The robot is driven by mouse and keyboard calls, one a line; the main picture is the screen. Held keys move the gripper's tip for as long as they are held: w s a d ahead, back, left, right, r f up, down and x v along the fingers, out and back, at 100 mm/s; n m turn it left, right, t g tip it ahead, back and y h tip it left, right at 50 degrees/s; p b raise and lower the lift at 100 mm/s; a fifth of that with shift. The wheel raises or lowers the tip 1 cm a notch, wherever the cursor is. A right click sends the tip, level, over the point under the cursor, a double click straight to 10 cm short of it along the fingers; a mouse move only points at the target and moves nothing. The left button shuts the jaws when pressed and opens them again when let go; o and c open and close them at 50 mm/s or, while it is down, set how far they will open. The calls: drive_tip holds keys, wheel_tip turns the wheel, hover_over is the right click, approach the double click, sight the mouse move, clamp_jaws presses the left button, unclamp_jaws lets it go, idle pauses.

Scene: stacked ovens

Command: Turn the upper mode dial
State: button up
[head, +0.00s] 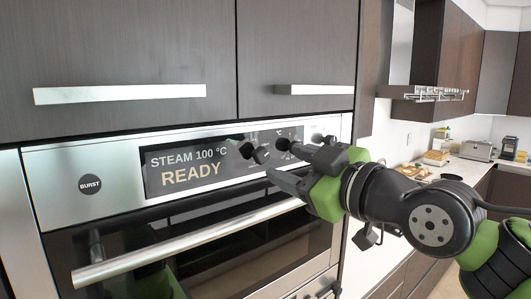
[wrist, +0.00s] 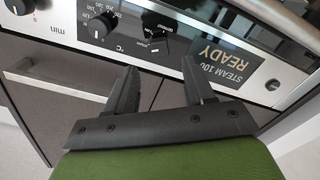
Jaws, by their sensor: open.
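The upper oven's control panel (head: 120,165) is in front of me. The mode dial (head: 260,155), a small black knob right of the lit display (head: 185,167), stands out from the dark strip. In the wrist view the mode dial (wrist: 156,40) is a dark shape ahead of the gap between my fingers; its pointer angle is hard to read. My gripper (head: 275,160) is open, with its fingertips close to the dial. No contact is clear. In the wrist view my gripper (wrist: 161,70) shows both fingers apart with nothing between them.
A temperature knob (wrist: 98,25) and a minutes knob (wrist: 20,7) sit on the same panel. A BURST button (head: 90,184) is at the left. The oven door handle (head: 190,242) runs below the panel, and cabinet handles (head: 120,94) stick out above.

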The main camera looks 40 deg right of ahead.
sight(263, 155)
drive_tip(key=w+p, duration=0.1)
drive_tip(key=w, duration=0.6)
drive_tip(key=shift+w, duration=0.2)
drive_tip(key=shift+s, duration=0.1)
drive_tip(key=shift+c, duration=0.3)
clamp_jaws()
